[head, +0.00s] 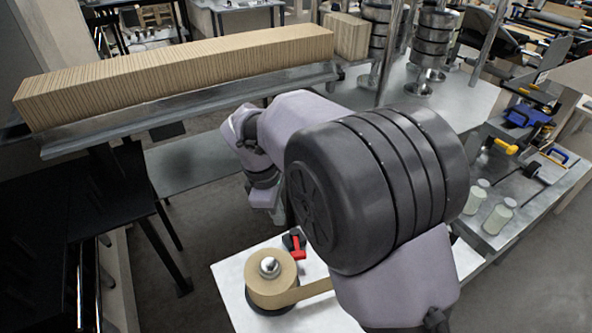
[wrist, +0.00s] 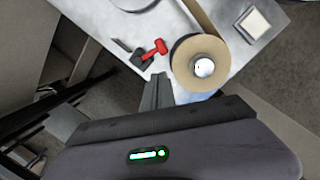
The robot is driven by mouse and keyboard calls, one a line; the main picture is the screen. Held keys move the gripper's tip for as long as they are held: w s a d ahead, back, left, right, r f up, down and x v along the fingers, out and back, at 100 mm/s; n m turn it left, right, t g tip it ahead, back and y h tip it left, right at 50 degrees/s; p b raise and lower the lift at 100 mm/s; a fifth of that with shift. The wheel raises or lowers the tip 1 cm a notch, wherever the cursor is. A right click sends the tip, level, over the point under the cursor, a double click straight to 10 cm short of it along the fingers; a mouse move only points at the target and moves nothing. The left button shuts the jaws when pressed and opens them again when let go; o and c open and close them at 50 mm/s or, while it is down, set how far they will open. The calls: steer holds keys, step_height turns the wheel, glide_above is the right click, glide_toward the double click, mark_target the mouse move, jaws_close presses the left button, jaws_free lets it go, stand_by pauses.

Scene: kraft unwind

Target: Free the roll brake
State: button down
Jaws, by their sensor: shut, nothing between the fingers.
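The red brake lever (head: 298,250) sits on a small black base beside the brown kraft paper roll (head: 258,290). In the wrist view the red lever (wrist: 154,48) lies left of the roll (wrist: 184,58), pointing up and right from its black base (wrist: 139,58). The roll sits on a white table (head: 232,287) around a shiny metal knob (head: 269,267). A strip of paper runs off the roll. My gripper (wrist: 157,90) is shut and empty, apart from the lever, with its tips below it in the wrist picture. In the head view my arm hides part of the table.
A long stack of brown cardboard (head: 180,72) lies on a metal shelf at the back left. A side bench (head: 520,185) at the right holds pale spools (head: 497,219) and tools. A pale square block (wrist: 257,24) lies at the table's upper right in the wrist view.

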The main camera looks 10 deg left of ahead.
steer(key=a+f+n+h, duration=0.1)
steer(key=a+f+n, duration=0.2)
steer(key=a+f, duration=0.1)
steer(key=shift+a+f+n, duration=0.3)
steer(key=shift+a+f, duration=0.1)
steer(key=shift+f, duration=0.2)
steer(key=shift+f, duration=0.1)
steer(key=b+x, duration=0.3)
steer(key=x, duration=0.7)
steer(key=shift+d, duration=0.1)
steer(key=d, duration=0.1)
steer(key=w+d+b, duration=0.1)
steer(key=d, duration=0.1)
steer(key=shift+d, duration=0.15)
steer(key=shift+w+d, duration=0.1)
steer(key=shift+d, duration=0.15)
